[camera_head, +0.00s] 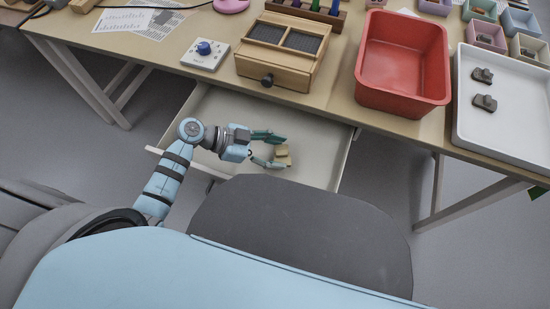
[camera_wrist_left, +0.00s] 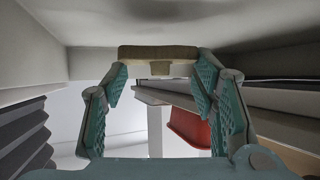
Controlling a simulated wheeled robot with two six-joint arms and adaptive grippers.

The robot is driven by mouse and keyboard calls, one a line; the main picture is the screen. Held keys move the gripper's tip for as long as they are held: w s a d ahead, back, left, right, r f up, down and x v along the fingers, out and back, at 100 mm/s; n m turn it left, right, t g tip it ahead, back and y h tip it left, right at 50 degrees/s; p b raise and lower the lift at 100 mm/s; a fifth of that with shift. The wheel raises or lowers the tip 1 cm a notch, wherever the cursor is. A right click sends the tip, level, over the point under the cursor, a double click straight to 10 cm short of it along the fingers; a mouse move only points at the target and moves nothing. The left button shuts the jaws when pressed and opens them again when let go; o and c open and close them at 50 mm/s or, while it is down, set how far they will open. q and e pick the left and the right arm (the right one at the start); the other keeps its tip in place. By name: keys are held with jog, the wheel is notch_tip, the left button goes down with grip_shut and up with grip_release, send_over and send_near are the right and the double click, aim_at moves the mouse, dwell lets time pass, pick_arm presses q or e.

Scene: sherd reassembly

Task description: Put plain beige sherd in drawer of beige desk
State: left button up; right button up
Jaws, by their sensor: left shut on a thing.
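The plain beige sherd (camera_head: 283,156) is between the fingertips of my left gripper (camera_head: 276,150), which is shut on it. In the left wrist view the sherd (camera_wrist_left: 158,52) spans the gap between the teal fingertips (camera_wrist_left: 158,62). The white drawer (camera_head: 325,150) of the beige desk (camera_head: 190,63) is pulled open below the desktop. In the head view my left gripper and the sherd appear over the open drawer. I cannot tell whether the sherd touches the drawer's floor. My right gripper is not in view.
On the desktop stand a wooden box (camera_head: 297,70) with a dark knob, a deep red bin (camera_head: 380,95), a white tray (camera_head: 510,125) with two dark pieces, and a small white device (camera_head: 205,62) with a blue knob. A grey chair-like panel (camera_head: 300,235) is in front of the drawer.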

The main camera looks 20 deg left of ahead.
pick_arm(q)
notch_tip(320, 180, down, 3)
jog(key=shift+r+b, duration=0.2)
jog(key=shift+b, duration=0.25)
jog(key=shift+f, duration=0.15)
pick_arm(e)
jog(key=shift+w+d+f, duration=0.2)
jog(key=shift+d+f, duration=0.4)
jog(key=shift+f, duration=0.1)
pick_arm(q)
jog(key=o, duration=1.2)
jog(key=shift+c, duration=0.2)
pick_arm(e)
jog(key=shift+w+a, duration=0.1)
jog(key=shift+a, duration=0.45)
pick_arm(q)
jog(key=p+v, duration=0.2)
jog(key=v, duration=0.6)
jog(key=shift+d+p, duration=0.1)
jog(key=shift+p, duration=0.3)
jog(key=shift+w, duration=0.1)
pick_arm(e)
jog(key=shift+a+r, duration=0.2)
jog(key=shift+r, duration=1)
